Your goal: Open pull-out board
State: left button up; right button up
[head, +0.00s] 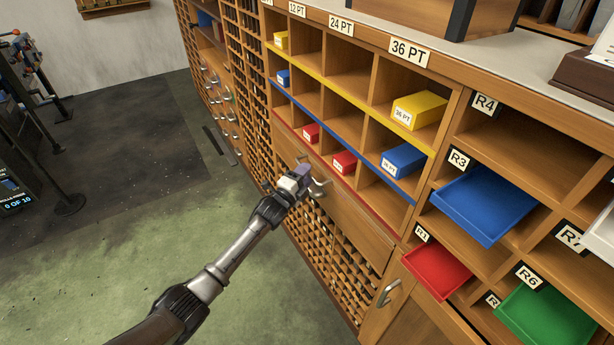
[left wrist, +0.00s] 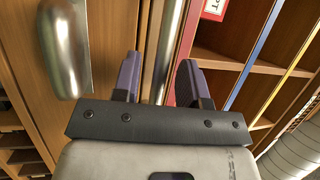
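The pull-out board (head: 345,212) looks like the plain wooden front below the red-edged row of pigeonholes, and it appears flush with the cabinet. My left gripper (head: 303,172) is at this front, near its left part. Curved metal handle parts (head: 320,188) show beside the fingers. In the left wrist view, the two purple fingers of my left gripper (left wrist: 160,80) stand apart, with a narrow metal bar (left wrist: 163,45) visible between them. I cannot tell whether they touch it. A larger rounded metal handle (left wrist: 64,45) is left of the fingers. My right gripper is not in view.
Pigeonholes above hold yellow, blue and red boxes, including a yellow one (head: 420,108). Blue (head: 487,203), red (head: 437,270) and green (head: 545,318) trays stick out at the right. A cupboard handle (head: 388,292) is lower right. The green floor (head: 110,230) at left is clear.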

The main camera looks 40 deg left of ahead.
pick_arm(q)
jog(key=shift+w+r, duration=0.1)
jog(key=shift+w, duration=0.4)
grip_shut()
dwell(0.3)
